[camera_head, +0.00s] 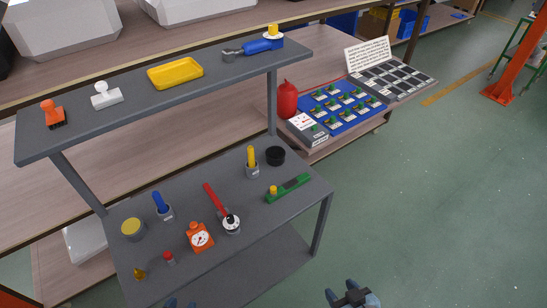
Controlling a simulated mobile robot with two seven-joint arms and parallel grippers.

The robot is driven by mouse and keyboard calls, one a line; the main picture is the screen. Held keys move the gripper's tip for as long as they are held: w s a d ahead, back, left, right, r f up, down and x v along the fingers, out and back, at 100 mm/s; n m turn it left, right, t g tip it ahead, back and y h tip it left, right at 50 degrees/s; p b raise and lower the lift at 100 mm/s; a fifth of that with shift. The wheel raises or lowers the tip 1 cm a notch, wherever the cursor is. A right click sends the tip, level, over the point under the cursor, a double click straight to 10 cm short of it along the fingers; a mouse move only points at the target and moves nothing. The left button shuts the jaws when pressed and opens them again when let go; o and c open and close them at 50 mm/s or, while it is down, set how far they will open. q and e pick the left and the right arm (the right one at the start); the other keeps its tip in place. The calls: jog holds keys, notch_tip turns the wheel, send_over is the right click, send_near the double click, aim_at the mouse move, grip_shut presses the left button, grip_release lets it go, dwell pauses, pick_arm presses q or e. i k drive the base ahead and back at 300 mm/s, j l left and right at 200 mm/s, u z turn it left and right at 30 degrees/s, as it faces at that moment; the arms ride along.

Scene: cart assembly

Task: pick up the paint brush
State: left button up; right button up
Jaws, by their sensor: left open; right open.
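My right gripper (352,297) is open and empty at the bottom, right of the cart and over the floor. Both grippers are far from the orange tool.
The lower shelf (255,215) holds an orange gauge (200,237), a green level (288,188) and several cups and tools. Open floor lies right.

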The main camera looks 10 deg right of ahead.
aim_at(251, 153)
jog(key=i+l+z, duration=0.55)
jog(key=z, duration=0.15)
jog(key=i, duration=0.05)
